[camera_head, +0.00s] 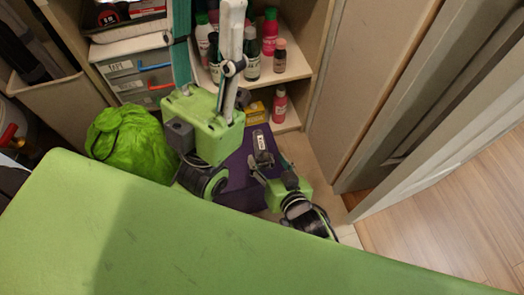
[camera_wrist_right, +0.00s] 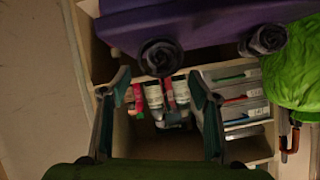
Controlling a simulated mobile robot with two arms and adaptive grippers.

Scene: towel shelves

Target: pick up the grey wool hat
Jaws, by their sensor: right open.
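I cannot make out a grey wool hat in either view. Beyond the fingers, that view shows the purple case (camera_wrist_right: 200,22) with two dark wheels, and shelf bottles (camera_wrist_right: 155,95). My left gripper is not in view.
A bright green bag (camera_head: 128,137) stands left of the purple case. Grey drawers (camera_head: 140,75) and several bottles (camera_head: 270,32) fill the shelves, with a small red bottle (camera_head: 279,104) lower down. A door frame (camera_head: 440,140) stands right; the wooden floor (camera_head: 450,230) there is clear.

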